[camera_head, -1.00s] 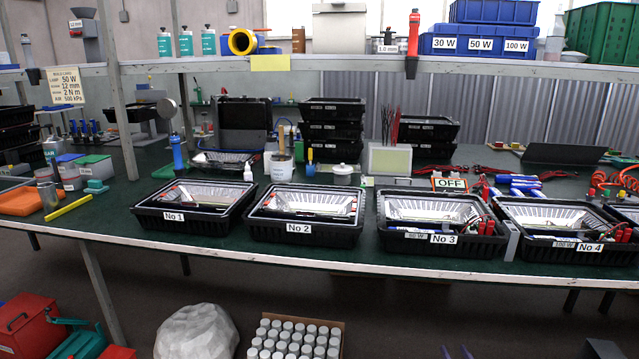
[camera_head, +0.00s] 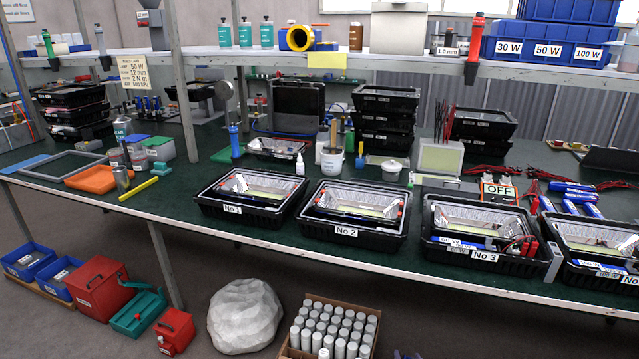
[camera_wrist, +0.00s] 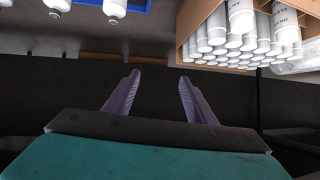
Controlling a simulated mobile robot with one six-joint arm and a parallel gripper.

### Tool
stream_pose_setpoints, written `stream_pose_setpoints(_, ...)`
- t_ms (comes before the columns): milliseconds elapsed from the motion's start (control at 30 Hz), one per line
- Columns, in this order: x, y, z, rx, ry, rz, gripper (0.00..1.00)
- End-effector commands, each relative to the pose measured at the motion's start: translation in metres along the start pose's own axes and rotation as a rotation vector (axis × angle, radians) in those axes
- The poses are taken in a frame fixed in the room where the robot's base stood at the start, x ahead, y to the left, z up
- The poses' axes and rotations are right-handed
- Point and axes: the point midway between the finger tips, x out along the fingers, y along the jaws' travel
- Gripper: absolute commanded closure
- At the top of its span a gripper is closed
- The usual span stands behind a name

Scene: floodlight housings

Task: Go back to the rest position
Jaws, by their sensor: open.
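My gripper (camera_wrist: 158,98) shows in the wrist view with its two purple fingers spread apart and nothing between them. It points over dark floor, below the level of the bench. In the head view only a small purple tip shows at the bottom edge, right of the carton of cans. The rest of my arm is out of the head view.
The carton of white cans (camera_head: 280,352) stands on the floor beside a pale boulder (camera_head: 244,316); the carton (camera_wrist: 187,42) is also at the wrist view's upper right. The green bench (camera_head: 150,222) holds several black housings. Red boxes (camera_head: 100,288) stand lower left.

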Motion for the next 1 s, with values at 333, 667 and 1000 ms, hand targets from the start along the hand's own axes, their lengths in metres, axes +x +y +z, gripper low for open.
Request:
stream_pose_setpoints(333,-0.083,-0.055,0.065,-0.055,-0.351,0.081,0.49)
stream_pose_setpoints(667,-0.176,-0.069,0.133,-0.107,-0.712,0.141,0.49)
stream_pose_setpoints(1000,-0.279,-0.066,0.189,-0.123,-1.098,0.156,0.49)
